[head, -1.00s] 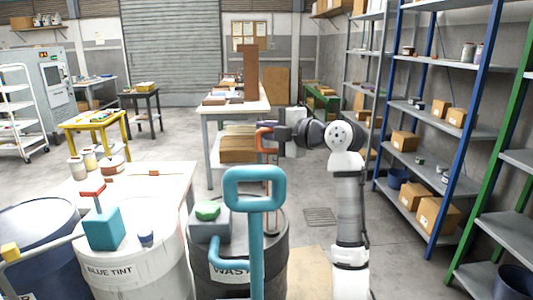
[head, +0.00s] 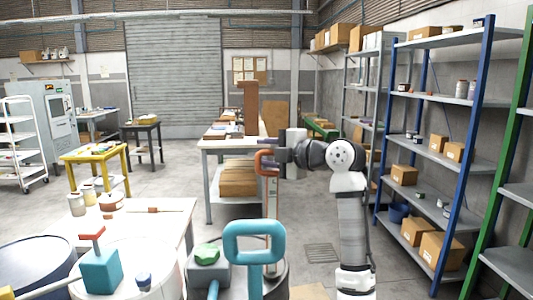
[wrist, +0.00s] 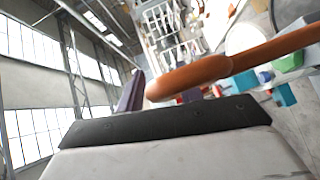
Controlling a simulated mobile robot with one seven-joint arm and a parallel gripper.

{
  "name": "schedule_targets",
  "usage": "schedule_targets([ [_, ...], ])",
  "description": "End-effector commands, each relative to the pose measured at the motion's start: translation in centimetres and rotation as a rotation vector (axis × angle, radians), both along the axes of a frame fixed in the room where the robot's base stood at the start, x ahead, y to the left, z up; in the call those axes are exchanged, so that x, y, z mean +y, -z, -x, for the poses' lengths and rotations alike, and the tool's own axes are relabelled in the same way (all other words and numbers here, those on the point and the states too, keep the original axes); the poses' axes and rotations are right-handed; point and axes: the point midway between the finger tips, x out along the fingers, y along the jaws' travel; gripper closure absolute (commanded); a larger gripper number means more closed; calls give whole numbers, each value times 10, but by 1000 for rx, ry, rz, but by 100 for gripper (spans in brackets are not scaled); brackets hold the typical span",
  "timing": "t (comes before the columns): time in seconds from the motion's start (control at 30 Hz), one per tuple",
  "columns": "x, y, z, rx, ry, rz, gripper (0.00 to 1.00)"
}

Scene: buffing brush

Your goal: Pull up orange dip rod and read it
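The orange dip rod has a loop handle (head: 262,160) in front of the table in the head view, with a pale, orange-edged shaft (head: 271,212) running down to the waste drum (head: 279,283). The teal pump handle in front hides where the shaft meets the drum. My gripper (head: 271,154) is at the handle and appears shut on it. In the wrist view the orange handle (wrist: 195,77) lies close beside a purple finger (wrist: 131,92); the other finger is hidden. Marks on the shaft are too small to read.
A teal pump handle (head: 254,241) stands close in front of the rod. A grey box with a green knob (head: 207,254) is beside it. A white drum (head: 135,290) is at left. Blue shelving (head: 440,160) stands at right. Open floor lies beyond my arm.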

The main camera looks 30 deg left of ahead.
Motion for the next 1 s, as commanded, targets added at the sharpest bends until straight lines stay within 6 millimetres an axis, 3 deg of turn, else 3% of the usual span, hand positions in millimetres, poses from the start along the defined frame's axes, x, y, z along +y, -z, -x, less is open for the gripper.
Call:
schedule_targets([
  [0.37,-7,1,1,0,0,0,64],
  [0.8,-98,-11,12,-2,3,0,64],
  [1.0,-126,-16,16,-2,2,0,64],
])
